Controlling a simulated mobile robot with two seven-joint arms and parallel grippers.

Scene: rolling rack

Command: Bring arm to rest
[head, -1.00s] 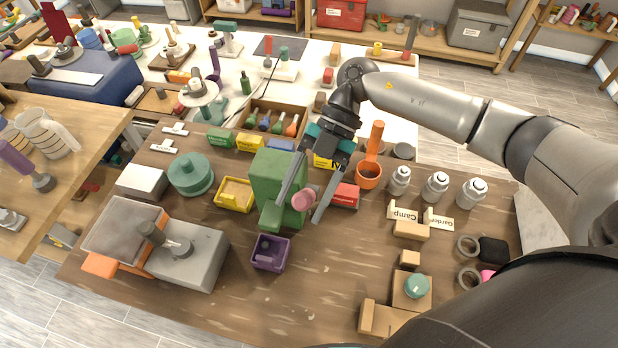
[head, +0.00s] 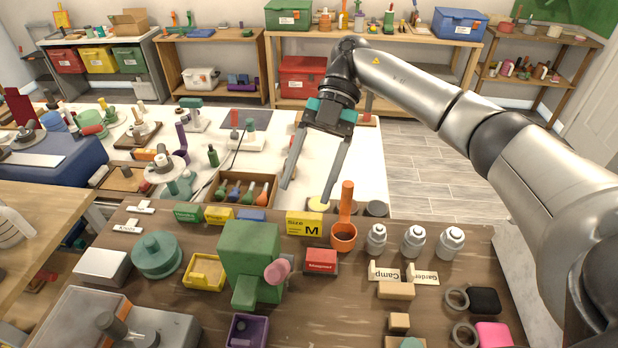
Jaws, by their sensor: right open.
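My right gripper (head: 312,182) is open and empty. It hangs in the air with its fingers pointing down, above the white table and the far edge of the brown wooden table. Its arm comes in from the right. A green block-shaped device (head: 250,258) with a pink knob (head: 278,271) stands on the brown table, nearer than the gripper and apart from it. My left gripper is not in view.
A divided wooden box (head: 245,187) sits beyond. Shelves line the back wall.

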